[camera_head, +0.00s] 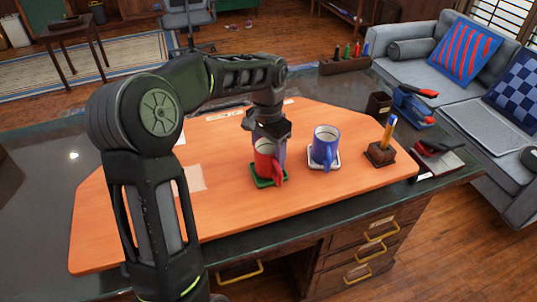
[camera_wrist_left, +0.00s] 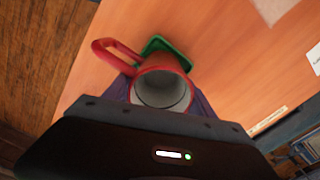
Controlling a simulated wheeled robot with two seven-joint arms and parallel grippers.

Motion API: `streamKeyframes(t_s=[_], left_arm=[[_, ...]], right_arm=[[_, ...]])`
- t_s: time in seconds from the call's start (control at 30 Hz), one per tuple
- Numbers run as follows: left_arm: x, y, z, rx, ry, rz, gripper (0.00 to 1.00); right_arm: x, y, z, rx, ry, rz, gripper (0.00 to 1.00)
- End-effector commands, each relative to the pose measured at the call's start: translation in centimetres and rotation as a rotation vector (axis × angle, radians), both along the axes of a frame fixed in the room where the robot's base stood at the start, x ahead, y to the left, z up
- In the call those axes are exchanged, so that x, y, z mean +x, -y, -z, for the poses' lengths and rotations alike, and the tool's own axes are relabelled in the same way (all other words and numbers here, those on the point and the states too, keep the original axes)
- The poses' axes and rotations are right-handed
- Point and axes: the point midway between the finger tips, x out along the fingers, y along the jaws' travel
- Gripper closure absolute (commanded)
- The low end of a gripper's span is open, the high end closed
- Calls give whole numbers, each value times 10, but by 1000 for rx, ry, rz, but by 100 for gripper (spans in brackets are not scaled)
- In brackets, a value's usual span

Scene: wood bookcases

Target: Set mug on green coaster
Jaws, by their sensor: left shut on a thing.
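A red mug (camera_head: 266,162) is at the green coaster (camera_head: 262,181) on the orange desk mat. My left gripper (camera_head: 270,140) comes from above and is shut on the mug. In the left wrist view the red mug (camera_wrist_left: 160,85) sits between the fingers with its pale inside showing and its handle to the upper left. The green coaster (camera_wrist_left: 160,46) shows behind the mug in that view, and part of it is hidden. I cannot tell whether the mug's base touches the coaster. My right gripper is not in view.
A blue mug (camera_head: 324,146) stands on a pale coaster just right of the red mug. A wooden pen holder (camera_head: 380,153) is further right. A blue stapler-like object (camera_head: 412,105) and a dark cup (camera_head: 378,105) stand behind it. The mat's left side is mostly clear.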

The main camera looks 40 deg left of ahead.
Motion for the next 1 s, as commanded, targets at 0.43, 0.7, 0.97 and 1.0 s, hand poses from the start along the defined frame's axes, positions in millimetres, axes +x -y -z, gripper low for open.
streamKeyframes(t_s=[0.43,0.7,0.97,1.0], left_arm=[[0,0,9,1,1,1,90],[0,0,8,0,0,1,15],[0,0,8,1,0,1,14],[0,0,7,1,0,1,14]], right_arm=[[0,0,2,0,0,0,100],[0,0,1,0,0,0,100],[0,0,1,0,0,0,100],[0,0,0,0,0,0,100]])
